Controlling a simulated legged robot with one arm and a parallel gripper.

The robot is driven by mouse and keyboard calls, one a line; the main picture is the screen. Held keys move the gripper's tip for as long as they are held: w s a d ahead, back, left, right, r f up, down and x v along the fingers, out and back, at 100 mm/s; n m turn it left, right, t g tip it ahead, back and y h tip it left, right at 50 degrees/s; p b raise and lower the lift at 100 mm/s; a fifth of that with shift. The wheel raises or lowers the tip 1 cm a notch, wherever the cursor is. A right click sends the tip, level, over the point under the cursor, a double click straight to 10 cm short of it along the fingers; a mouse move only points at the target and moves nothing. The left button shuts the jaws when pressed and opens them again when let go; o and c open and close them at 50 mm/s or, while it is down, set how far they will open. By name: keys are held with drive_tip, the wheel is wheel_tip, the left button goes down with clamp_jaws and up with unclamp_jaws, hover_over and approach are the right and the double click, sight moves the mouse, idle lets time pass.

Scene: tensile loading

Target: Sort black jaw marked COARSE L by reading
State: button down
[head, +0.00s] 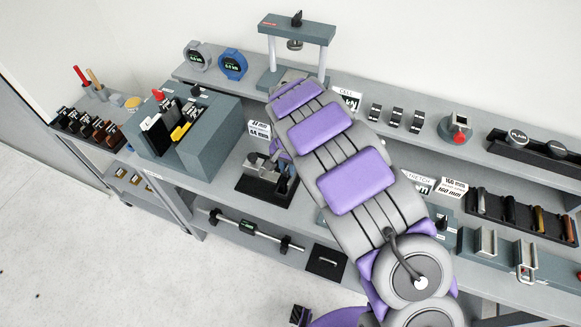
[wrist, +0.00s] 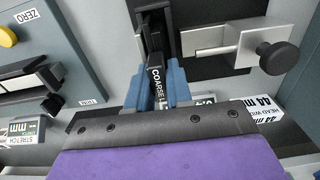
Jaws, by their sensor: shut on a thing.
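A black jaw marked COARSE (wrist: 155,80) is held upright between the blue fingers of my gripper (wrist: 157,92) in the wrist view. The end of its lettering is partly covered by the fingers. My gripper is shut on it, over a black base with a metal clamp (wrist: 235,42) and a black knob. In the head view this clamp block (head: 262,180) sits on the bench, and my gripper (head: 284,168) is at its right side, partly hidden by my arm. I cannot tell whether the jaw touches the base.
A grey holder with several black and yellow pieces (head: 187,125) stands to the left. Size cards reading 44 mm (head: 259,130) stand behind the clamp block. A rack of dark jaws (head: 92,128) is at the far left. A loading frame (head: 296,40) stands on the upper shelf.

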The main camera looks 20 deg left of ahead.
drive_tip(key=shift+a+f, duration=0.1)
drive_tip(key=shift+a, duration=0.15)
drive_tip(key=shift+d, duration=0.35)
drive_tip(key=shift+a, duration=0.1)
idle(0.3)
drive_tip(key=c, duration=0.9)
unclamp_jaws()
drive_tip(key=shift+a, duration=0.1)
drive_tip(key=shift+d, duration=0.2)
